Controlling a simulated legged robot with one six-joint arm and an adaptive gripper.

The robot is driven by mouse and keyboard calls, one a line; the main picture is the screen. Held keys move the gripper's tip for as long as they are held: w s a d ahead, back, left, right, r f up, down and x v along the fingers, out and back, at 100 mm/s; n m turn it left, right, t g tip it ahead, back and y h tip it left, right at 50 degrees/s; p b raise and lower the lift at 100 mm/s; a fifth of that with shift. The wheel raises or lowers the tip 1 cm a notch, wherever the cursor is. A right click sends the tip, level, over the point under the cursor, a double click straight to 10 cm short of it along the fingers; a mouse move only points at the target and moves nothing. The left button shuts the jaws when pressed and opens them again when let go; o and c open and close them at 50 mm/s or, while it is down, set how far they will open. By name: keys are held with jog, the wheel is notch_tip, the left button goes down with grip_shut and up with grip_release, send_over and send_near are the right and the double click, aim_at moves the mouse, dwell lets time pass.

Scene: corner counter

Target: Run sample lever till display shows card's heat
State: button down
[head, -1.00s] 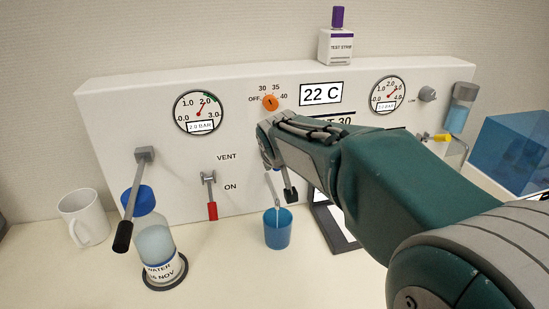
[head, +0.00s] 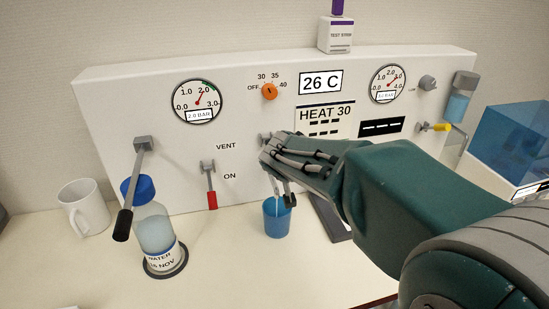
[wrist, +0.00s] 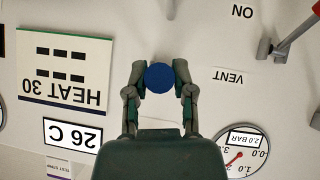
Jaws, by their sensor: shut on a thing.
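The display (head: 321,83) on the white panel reads 26 C; it also shows upside down in the wrist view (wrist: 73,134). The card (head: 325,119) below it reads HEAT 30. My gripper (head: 277,168) is in front of the panel, above the blue cup (head: 277,222). In the wrist view its fingers are shut on a blue round knob (wrist: 159,77), which looks like the sample lever's end. The rest of that lever is mostly hidden. A thin pale stream or spout (head: 277,188) shows above the cup.
The orange dial (head: 269,91) and two gauges are on the panel. A red-tipped lever (head: 211,190) and a black-handled lever (head: 130,200) hang left of my gripper. A water bottle (head: 155,232) and white mug (head: 84,207) stand left; a blue box (head: 513,140) stands right.

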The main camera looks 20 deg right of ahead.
jog(key=shift+s+f, duration=0.1)
jog(key=shift+f, duration=0.1)
jog(key=shift+c, duration=2.3)
grip_release()
jog(key=shift+r, duration=0.1)
jog(key=shift+s+r, duration=0.1)
jog(key=shift+r, duration=0.1)
jog(key=v, duration=1.1)
jog(key=shift+s, duration=0.2)
jog(key=shift+a, duration=0.1)
